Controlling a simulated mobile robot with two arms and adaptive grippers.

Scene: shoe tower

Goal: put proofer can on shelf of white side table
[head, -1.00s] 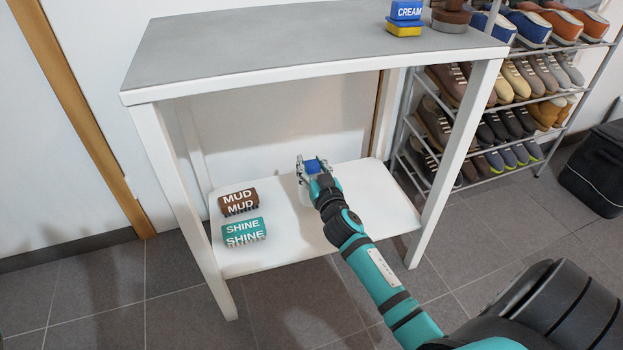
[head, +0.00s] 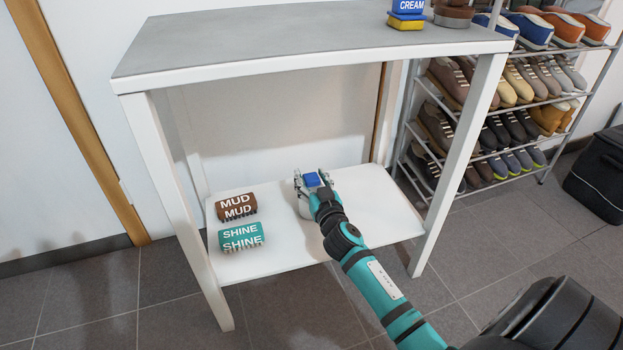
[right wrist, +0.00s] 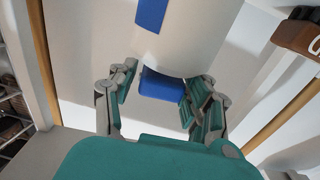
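The proofer can is white with a blue cap (head: 312,180). It appears upright at the lower shelf (head: 285,247) of the white side table (head: 176,190), right of the two brushes. My gripper and arm hide much of its body. My right gripper (head: 311,184) is around the can's top. In the right wrist view, the open fingers (right wrist: 160,103) stand on both sides of the blue cap (right wrist: 161,86), with a gap visible on the left side. The white body (right wrist: 195,35) with a blue mark lies beyond. My left gripper is not in view.
A brown MUD brush (head: 237,205) and a teal SHINE brush (head: 241,236) lie at the shelf's left. The tabletop (head: 280,40) is above my gripper, and a front leg (head: 455,165) is to its right. A shoe rack (head: 555,120) stands behind right.

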